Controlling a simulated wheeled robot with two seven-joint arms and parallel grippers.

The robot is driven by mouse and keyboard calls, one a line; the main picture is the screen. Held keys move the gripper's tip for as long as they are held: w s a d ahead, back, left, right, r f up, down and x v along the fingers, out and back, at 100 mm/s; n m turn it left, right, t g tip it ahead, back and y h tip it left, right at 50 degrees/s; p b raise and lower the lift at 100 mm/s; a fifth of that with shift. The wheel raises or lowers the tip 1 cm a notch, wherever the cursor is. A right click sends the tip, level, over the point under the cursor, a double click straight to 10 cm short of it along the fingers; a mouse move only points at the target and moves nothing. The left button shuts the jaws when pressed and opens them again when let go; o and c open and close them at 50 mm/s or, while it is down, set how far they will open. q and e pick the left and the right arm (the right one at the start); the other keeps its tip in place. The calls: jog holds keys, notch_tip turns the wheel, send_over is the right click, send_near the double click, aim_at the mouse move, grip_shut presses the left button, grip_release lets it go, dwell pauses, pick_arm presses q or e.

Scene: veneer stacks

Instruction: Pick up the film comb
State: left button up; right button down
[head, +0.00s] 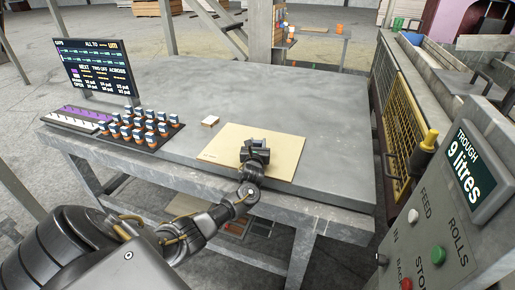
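My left gripper (256,146) is over the tan veneer sheet (283,150) on the grey table, its arm reaching in from the lower left. It is seen from behind and above, so I cannot tell whether its fingers are open or shut. A small blue-grey patch shows at its tip; I cannot tell whether this is the film comb or part of the gripper. I cannot make out the film comb for certain anywhere. A small pale block (209,121) lies just beyond the sheet's left edge. My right gripper is not in view.
A black tray (118,139) of several orange-and-white pots stands at the left, beside a purple-and-white strip board (78,117). A display screen (95,67) stands behind them. A control panel (445,210) reading "9 litres" and a yellow mesh guard (402,130) border the right. The table's back is clear.

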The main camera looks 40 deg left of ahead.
aim_at(257, 143)
pick_arm(q)
jog(key=c, duration=0.5)
jog(key=shift+o, duration=0.2)
jog(key=shift+r, duration=0.1)
jog(key=shift+r, duration=0.55)
jog(key=r, duration=0.1)
jog(key=s+r, duration=0.1)
jog(key=r, duration=0.1)
jog(key=shift+d, duration=0.15)
jog(key=s+d+r+p, duration=0.2)
jog(key=s+r+p, duration=0.1)
jog(key=s, duration=0.3)
jog(key=s+d+r+p, duration=0.2)
jog(key=s+r+p, duration=0.1)
jog(key=s+r, duration=0.2)
jog(key=shift+s+d+r, duration=0.25)
jog(key=shift+s+r, duration=0.15)
jog(key=shift+s, duration=0.2)
